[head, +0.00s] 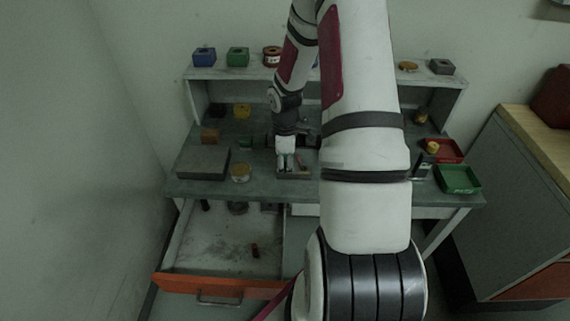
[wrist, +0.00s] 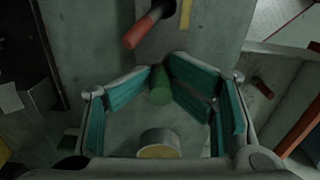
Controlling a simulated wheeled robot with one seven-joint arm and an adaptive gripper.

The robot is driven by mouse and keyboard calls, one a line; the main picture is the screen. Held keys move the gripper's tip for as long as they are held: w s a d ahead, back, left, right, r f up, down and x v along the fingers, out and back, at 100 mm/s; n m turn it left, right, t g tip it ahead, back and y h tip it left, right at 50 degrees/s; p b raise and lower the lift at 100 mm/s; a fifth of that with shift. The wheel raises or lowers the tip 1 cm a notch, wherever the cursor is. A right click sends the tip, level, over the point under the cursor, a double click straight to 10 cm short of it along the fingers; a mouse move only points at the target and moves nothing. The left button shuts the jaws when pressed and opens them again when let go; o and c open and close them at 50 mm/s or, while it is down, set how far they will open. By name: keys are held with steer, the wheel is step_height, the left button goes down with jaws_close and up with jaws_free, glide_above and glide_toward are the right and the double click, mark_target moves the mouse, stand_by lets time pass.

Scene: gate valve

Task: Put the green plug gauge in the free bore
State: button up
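The green plug gauge (wrist: 160,86) is a short green cylinder between my fingertips in the wrist view. My gripper (wrist: 161,72) has teal pads that close in on it from both sides and appear to hold it. In the head view my gripper (head: 286,161) is low over the front middle of the bench, above a small grey piece (head: 294,174). In the wrist view a grey block face (wrist: 205,35) lies beyond the fingertips. A red cylinder (wrist: 147,27) with a dark base stands tilted in view there. I cannot make out a free bore.
An open drawer (head: 222,245) with small items juts out below the bench. Red (head: 445,150) and green (head: 458,180) trays are at right. A shelf (head: 225,73) runs behind.

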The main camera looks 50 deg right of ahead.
mark_target(285, 159)
steer(key=shift+r, duration=0.1)
steer(key=a+r+m+h, duration=0.1)
steer(key=a+r, duration=0.2)
steer(key=r, duration=0.8)
steer(key=a+r+m, duration=0.1)
steer(key=a+r, duration=0.2)
steer(key=r, duration=0.7)
steer(key=s+a+r+m+t, duration=0.2)
steer(key=s+a+r+m, duration=0.1)
steer(key=s+a+r, duration=0.4)
steer(key=s+a+r+m+t+y, duration=0.1)
steer(key=s+a+r+m+t, duration=0.2)
steer(key=s+a+r, duration=0.4)
steer(key=a+r+m, duration=0.1)
steer(key=a, duration=0.5)
steer(key=shift+s+t, duration=0.3)
steer(key=shift+s, duration=0.05)
steer(key=shift+f, duration=0.1)
